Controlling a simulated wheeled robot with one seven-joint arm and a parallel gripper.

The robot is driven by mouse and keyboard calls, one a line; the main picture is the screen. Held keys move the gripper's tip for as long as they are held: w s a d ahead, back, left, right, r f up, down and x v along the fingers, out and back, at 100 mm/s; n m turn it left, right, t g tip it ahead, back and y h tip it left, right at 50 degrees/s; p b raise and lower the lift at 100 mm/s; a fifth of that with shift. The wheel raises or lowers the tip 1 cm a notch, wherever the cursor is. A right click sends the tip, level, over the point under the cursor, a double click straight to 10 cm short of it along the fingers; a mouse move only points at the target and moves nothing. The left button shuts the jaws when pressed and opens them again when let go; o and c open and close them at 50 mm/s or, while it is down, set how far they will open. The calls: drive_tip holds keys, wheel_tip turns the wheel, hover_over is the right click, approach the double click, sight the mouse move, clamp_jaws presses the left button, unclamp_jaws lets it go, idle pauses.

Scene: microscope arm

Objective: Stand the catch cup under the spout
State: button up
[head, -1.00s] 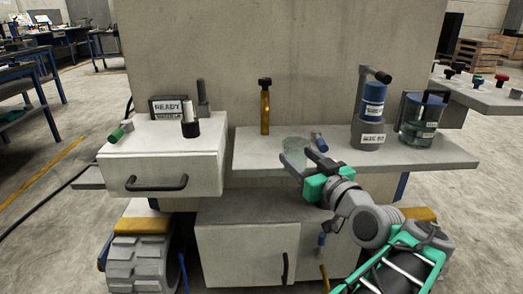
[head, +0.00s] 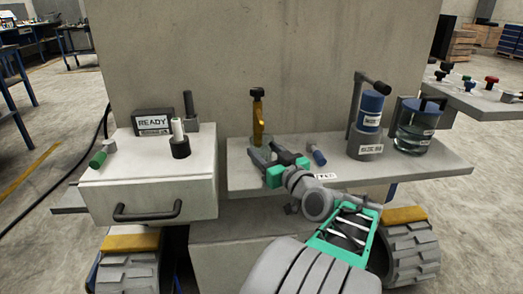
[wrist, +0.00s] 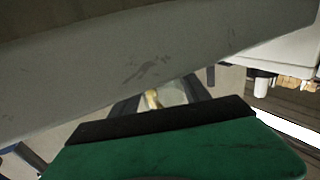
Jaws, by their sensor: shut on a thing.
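The brass spout (head: 258,122) with a black knob on top stands upright at the back of the grey shelf. My gripper (head: 270,153) is shut on the clear, faintly green catch cup (head: 260,142). The cup is at the spout's lower end in the head view, overlapping it; I cannot tell whether its base touches the shelf. In the wrist view, the pale cup (wrist: 172,94) shows between the dark fingers, with a golden patch, likely the spout (wrist: 152,98), beside or behind it. Much of the cup is hidden by my fingers.
A small blue-and-grey cylinder (head: 317,154) lies just right of my gripper on the shelf (head: 415,170). A blue canister on a grey stand (head: 368,125) and a glass jar (head: 412,128) stand further right. A white drawer unit (head: 150,180) is left, with a READY sign (head: 153,122).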

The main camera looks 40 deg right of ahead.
drive_tip(key=shift+f+b, duration=0.25)
drive_tip(key=shift+b, duration=0.1)
drive_tip(key=o, duration=1.5)
drive_tip(key=shift+r, duration=0.1)
